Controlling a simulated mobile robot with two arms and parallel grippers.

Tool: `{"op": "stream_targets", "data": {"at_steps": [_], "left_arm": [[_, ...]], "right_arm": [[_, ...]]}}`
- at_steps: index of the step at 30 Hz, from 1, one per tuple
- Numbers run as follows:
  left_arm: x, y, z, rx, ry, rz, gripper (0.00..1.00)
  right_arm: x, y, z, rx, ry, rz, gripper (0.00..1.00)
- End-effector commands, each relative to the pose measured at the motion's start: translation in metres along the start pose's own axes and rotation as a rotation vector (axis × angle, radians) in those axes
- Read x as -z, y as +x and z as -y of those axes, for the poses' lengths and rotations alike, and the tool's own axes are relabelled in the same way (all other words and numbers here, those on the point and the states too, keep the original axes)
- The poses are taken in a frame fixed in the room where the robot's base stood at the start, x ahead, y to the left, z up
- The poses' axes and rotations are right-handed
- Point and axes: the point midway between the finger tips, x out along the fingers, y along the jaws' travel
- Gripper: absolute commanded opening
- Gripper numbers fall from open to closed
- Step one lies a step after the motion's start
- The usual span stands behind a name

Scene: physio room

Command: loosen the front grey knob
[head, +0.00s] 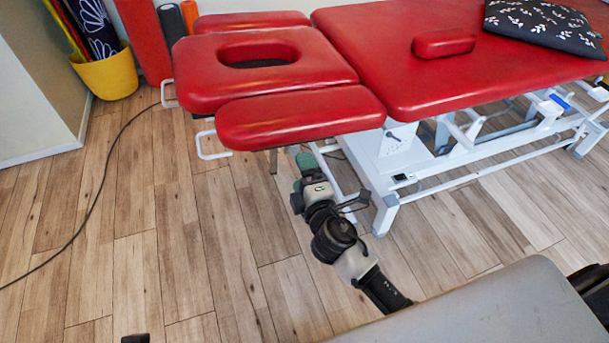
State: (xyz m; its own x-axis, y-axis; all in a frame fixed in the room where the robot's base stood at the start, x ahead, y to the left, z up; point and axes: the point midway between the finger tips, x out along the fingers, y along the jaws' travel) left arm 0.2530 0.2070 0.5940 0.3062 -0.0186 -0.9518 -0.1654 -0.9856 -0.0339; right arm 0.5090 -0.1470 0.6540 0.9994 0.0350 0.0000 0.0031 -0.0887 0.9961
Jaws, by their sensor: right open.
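The red treatment table (450,60) has a headrest (210,75) with a face hole, and red arm pads beside it. My right gripper (307,164) reaches up from the bottom of the view to just below the edge of the near arm pad (300,117). Its green-padded fingers are open, with the tips close under the pad. I cannot make out the front grey knob; the pad and my gripper may hide it. Whether the fingers touch or surround anything there cannot be told.
White handles (207,145) stick out from the headrest end. The table's white frame (385,205) stands right of my right arm. A dark cable (95,200) crosses the open wooden floor at left. A yellow bucket (107,75) stands behind.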

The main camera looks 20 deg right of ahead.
Motion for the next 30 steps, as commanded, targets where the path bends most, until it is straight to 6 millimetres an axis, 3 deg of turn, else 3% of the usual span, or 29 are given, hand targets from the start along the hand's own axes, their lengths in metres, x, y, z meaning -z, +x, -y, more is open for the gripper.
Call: {"op": "stream_targets", "data": {"at_steps": [5,18,24,30], "left_arm": [[0.000,0.000,0.000,0.000,0.000,0.000,0.43],[-0.003,0.009,0.000,0.000,0.000,0.000,0.43],[-0.004,0.012,0.000,0.000,0.000,0.000,0.43],[-0.004,0.012,0.000,0.000,0.000,0.000,0.43]], "right_arm": [[0.000,-0.011,0.001,0.002,0.001,0.000,0.83],[0.000,-0.089,0.003,0.003,0.002,0.001,0.83],[0.000,-0.105,0.001,0.001,0.001,0.000,0.83],[0.000,-0.108,0.000,0.000,0.000,0.000,0.83]]}}
